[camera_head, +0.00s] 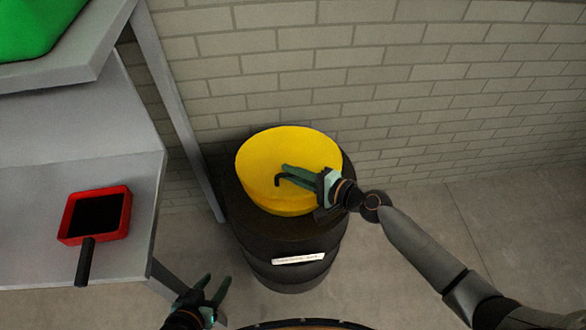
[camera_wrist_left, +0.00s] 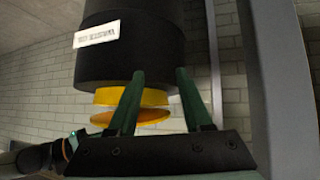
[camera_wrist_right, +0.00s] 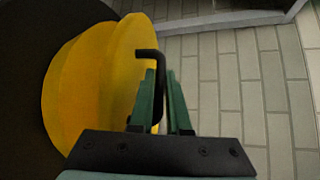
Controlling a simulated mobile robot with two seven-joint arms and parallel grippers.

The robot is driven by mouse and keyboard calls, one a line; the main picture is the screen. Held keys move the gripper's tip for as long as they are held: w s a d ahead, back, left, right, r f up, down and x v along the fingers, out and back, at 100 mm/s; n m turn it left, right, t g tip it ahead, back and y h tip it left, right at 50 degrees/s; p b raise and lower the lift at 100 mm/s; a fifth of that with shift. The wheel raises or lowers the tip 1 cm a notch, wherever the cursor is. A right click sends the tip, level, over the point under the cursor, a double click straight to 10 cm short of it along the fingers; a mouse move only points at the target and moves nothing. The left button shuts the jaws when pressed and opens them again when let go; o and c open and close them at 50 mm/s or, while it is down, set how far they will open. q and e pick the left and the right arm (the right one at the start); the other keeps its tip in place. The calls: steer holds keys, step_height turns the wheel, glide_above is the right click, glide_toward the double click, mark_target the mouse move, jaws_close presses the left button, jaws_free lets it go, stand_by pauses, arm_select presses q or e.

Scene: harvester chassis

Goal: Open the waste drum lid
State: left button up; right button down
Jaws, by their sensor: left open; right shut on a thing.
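The waste drum (camera_head: 285,272) is black with a white label and stands on the floor by the wall. Its round yellow lid (camera_head: 268,152) is on top. In the left wrist view, which shows the drum upside down, a dark gap separates the lid's yellow disc (camera_wrist_left: 150,118) from a yellow ring on the drum. My right gripper (camera_head: 287,172) is at the lid, shut on its black bent handle (camera_wrist_right: 149,53); the fingers hide part of the handle. My left gripper (camera_head: 215,283) is open and empty, low in front of the drum and to its left.
A grey metal bench (camera_head: 80,170) stands left of the drum, with a red tray (camera_head: 65,224) with a black handle on it. A green object (camera_head: 35,28) lies on the upper shelf. A brick wall (camera_head: 400,90) is behind. Floor to the right is clear.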

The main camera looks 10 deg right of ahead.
steer(key=r+p, duration=0.1)
steer(key=w+r+p, duration=0.1)
steer(key=r+p, duration=0.1)
steer(key=shift+w+r+g, duration=0.2)
steer(key=shift+r+g, duration=0.1)
arm_select(q)
step_height(320, 180, up, 6)
steer(key=s+a+p, duration=0.1)
steer(key=a+p, duration=0.1)
steer(key=p, duration=0.1)
steer(key=shift+s+a+f+y, duration=0.15)
steer(key=shift+f+y, duration=0.05)
steer(key=shift+y, duration=0.1)
arm_select(e)
steer(key=w+r, duration=0.4)
steer(key=r, duration=0.1)
steer(key=shift+w+r, duration=0.25)
steer(key=shift+r, duration=0.05)
steer(key=c, duration=1.2)
jaws_free()
steer(key=shift+o, duration=0.2)
steer(key=shift+d, duration=0.1)
arm_select(q)
steer(key=shift+r, duration=0.15)
arm_select(e)
steer(key=v, duration=1.2)
steer(key=shift+s, duration=0.25)
